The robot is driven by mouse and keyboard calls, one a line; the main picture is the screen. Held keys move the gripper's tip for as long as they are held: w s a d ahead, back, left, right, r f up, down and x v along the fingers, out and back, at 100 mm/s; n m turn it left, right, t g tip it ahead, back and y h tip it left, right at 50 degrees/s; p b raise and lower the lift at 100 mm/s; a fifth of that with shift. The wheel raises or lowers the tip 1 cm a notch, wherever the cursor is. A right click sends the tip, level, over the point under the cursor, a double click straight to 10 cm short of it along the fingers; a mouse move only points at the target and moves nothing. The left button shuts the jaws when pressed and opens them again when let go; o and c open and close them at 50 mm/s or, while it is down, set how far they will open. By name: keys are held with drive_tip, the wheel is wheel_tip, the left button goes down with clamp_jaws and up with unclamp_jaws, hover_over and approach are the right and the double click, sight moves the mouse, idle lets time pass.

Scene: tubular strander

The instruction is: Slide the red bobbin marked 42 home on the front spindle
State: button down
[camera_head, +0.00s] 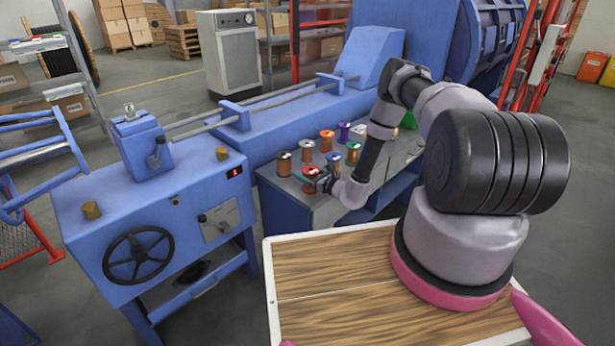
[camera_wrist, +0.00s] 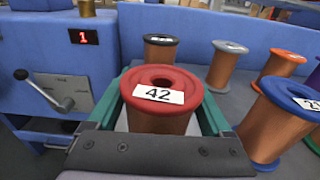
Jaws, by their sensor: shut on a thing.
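The red bobbin marked 42 (camera_wrist: 160,118) is upright between the green fingers of my gripper (camera_wrist: 162,84) in the wrist view. It has a red flange, a white label and a copper-coloured body. My gripper is shut on it. In the head view the red bobbin (camera_head: 310,171) is at the front edge of the grey bench, with my gripper (camera_head: 318,182) around it. I cannot tell whether its base touches the bench. Two brass-coloured stubs, one nearer (camera_head: 91,211) and one farther (camera_head: 222,154), stand on the blue machine's top; I cannot tell whether either is the front spindle.
Several other bobbins stand on the grey bench (camera_head: 345,208), including a black one (camera_wrist: 160,50) behind and a blue one (camera_wrist: 275,125) close on the right. Left are the blue machine's handwheel (camera_head: 139,256), lever (camera_wrist: 45,90) and red display showing 1 (camera_wrist: 83,37).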

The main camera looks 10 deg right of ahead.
wheel_tip(320, 180, up, 15)
idle(1.3)
